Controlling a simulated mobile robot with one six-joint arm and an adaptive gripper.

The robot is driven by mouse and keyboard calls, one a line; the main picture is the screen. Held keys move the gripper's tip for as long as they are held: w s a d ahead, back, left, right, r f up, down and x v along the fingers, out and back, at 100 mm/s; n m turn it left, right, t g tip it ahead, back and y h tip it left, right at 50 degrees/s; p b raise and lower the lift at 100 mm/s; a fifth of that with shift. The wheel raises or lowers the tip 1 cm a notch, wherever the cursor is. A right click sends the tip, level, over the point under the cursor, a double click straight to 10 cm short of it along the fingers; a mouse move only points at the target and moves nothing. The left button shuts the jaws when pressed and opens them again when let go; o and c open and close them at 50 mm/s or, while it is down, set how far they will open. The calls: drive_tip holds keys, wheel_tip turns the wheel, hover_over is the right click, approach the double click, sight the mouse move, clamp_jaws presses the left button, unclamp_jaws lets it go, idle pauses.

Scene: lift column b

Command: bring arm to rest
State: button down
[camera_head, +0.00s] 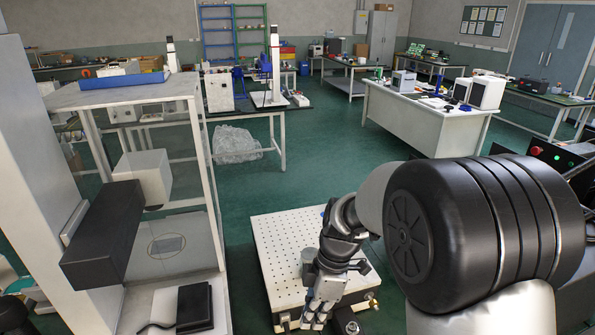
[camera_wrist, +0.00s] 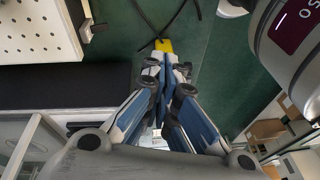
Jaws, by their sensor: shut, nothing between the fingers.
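My gripper (camera_head: 318,312) hangs pointing down in the head view, in front of a white perforated board (camera_head: 285,240). In the wrist view my gripper (camera_wrist: 167,68) has its fingers together with nothing between them. Its fingertips are over the green floor (camera_wrist: 120,40), beside the board's edge (camera_wrist: 40,30). My arm is bent in the lower right of the head view and covers part of the floor behind it.
A large white machine frame (camera_head: 205,190) stands at the left, with a black block (camera_head: 103,235) jutting from it. A black pedal-like box (camera_head: 195,306) lies at its foot. A white desk (camera_head: 425,115) stands at the back right.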

drive_tip(key=s+d+r+m+t, duration=0.3)
drive_tip(key=s+d+r+m, duration=0.2)
drive_tip(key=s+r+m, duration=0.5)
drive_tip(key=s+d+r+m+t+h, duration=0.2)
drive_tip(key=s+d+r+m, duration=0.3)
drive_tip(key=s+m, duration=0.3)
drive_tip(key=shift+s+d+r+m+t, duration=0.3)
drive_tip(key=shift+s+m+t, duration=0.1)
drive_tip(key=shift+s+t, duration=0.4)
idle(0.5)
